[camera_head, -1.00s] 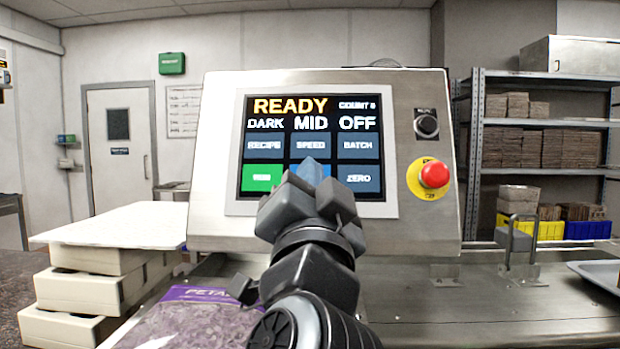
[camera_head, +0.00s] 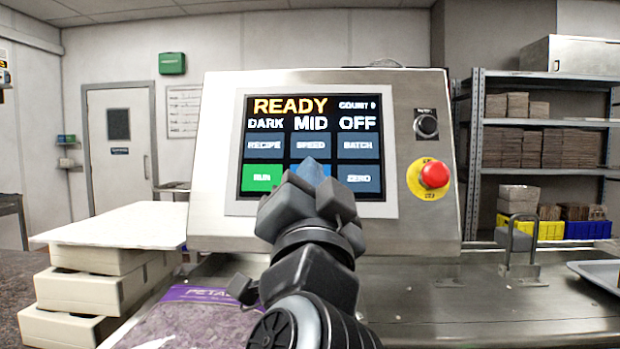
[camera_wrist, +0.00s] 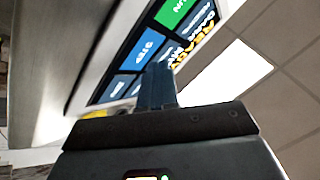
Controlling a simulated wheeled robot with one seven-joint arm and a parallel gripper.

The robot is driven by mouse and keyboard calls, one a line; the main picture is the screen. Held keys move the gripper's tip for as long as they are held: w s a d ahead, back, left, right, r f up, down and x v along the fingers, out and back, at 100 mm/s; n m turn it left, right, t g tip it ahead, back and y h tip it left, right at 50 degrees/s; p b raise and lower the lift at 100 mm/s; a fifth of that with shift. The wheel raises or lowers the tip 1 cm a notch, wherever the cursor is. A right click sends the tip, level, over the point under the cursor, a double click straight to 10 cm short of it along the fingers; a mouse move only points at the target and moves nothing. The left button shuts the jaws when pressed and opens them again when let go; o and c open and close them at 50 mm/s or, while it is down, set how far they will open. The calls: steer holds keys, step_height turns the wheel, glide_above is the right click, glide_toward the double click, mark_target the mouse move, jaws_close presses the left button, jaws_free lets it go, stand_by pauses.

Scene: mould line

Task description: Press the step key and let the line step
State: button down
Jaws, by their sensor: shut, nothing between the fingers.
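The control panel's touch screen (camera_head: 262,130) shows READY in amber, with DARK, MID and OFF below it. A small count at its top right is too blurred to read surely. The blue step key is mostly hidden behind my gripper in the head view. It shows in the wrist view as a blue tile (camera_wrist: 147,47) beside the green run key (camera_wrist: 174,11). My gripper (camera_head: 311,170) is shut and empty, its blue fingertips in front of the step key. In the wrist view the fingertips (camera_wrist: 158,75) overlap the screen's edge; I cannot tell whether they touch it.
A red emergency stop (camera_head: 434,175) on a yellow plate and a black knob (camera_head: 426,124) sit right of the screen. A purple bag (camera_head: 190,315) lies below at the left, near stacked cream moulds (camera_head: 85,290). A metal bench (camera_head: 480,315) extends right.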

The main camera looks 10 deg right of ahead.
steer(key=shift+w, duration=0.1)
steer(key=shift+w+d+f+b, duration=0.1)
steer(key=shift+w+b, duration=0.2)
steer(key=shift+w+f, duration=0.15)
steer(key=shift+w, duration=0.15)
stand_by(0.7)
steer(key=shift+s+b, duration=0.2)
steer(key=shift+b, duration=0.1)
steer(key=shift+s+r, duration=0.25)
steer(key=shift+s, duration=0.25)
steer(key=shift+s+a+r+b, duration=0.2)
steer(key=shift+s+r+b, duration=0.1)
steer(key=shift+s, duration=0.45)
steer(key=shift+s+a+r+b, duration=0.15)
steer(key=shift+s+r, duration=0.1)
steer(key=shift+s, duration=0.55)
steer(key=shift+s+a+r+b, duration=0.2)
steer(key=shift+s+r+b, duration=0.1)
steer(key=shift+s, duration=0.45)
